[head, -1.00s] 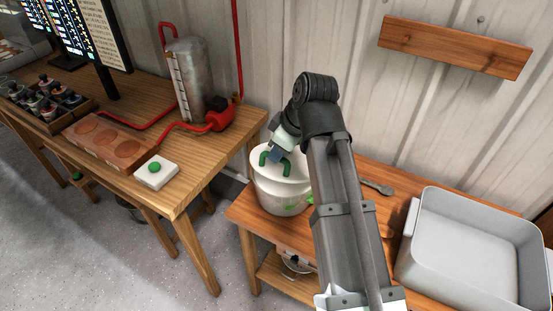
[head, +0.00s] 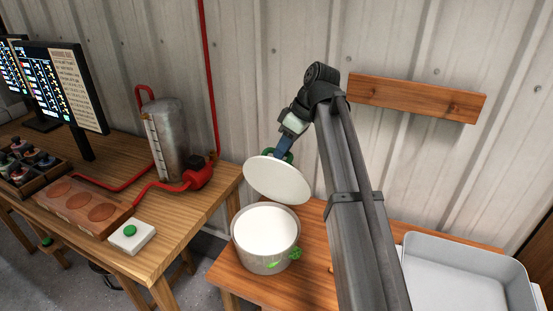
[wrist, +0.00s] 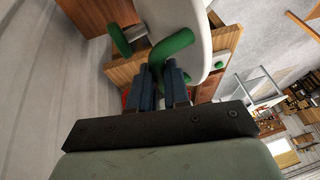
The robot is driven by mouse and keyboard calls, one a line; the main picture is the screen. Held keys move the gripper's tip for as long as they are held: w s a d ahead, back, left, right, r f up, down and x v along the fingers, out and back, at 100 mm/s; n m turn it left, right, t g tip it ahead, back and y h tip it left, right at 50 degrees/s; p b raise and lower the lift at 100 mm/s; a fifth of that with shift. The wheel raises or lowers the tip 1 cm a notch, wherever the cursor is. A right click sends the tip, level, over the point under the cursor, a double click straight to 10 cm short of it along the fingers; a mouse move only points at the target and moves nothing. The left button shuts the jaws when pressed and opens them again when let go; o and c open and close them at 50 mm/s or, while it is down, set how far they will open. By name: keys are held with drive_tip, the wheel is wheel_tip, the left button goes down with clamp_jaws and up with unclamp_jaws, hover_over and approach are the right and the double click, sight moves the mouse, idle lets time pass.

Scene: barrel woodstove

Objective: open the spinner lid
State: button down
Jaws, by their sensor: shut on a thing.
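The spinner's white lid (head: 277,181) is raised and tilted above the spinner bowl (head: 266,262), apart from it. My gripper (head: 281,151) is above the lid, shut on the lid's green handle. In the wrist view my two blue fingers (wrist: 160,88) close around the green handle (wrist: 170,52), and the white lid (wrist: 202,30) shows behind it. The handle is mostly hidden behind the lid in the head view.
A grey basin (head: 465,275) stands on the low table (head: 308,258) at right. The taller table at left holds a metal tank (head: 166,140), a red pump (head: 198,173) and a white box with a green button (head: 131,235). A wooden board (head: 415,97) is on the wall behind.

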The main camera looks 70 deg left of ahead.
drive_tip(key=shift+w+a+f+g+h, duration=0.2)
drive_tip(key=shift+w+a+g+h, duration=0.15)
drive_tip(key=shift+w+a, duration=0.15)
drive_tip(key=shift+w+a+f+g+h, duration=0.25)
drive_tip(key=shift+w+a+h, duration=0.15)
drive_tip(key=shift+w, duration=0.2)
drive_tip(key=c, duration=1.2)
unclamp_jaws()
drive_tip(key=shift+a+r, duration=0.1)
drive_tip(key=shift+r, duration=0.05)
drive_tip(key=shift+o, duration=0.2)
drive_tip(key=shift+s, duration=0.1)
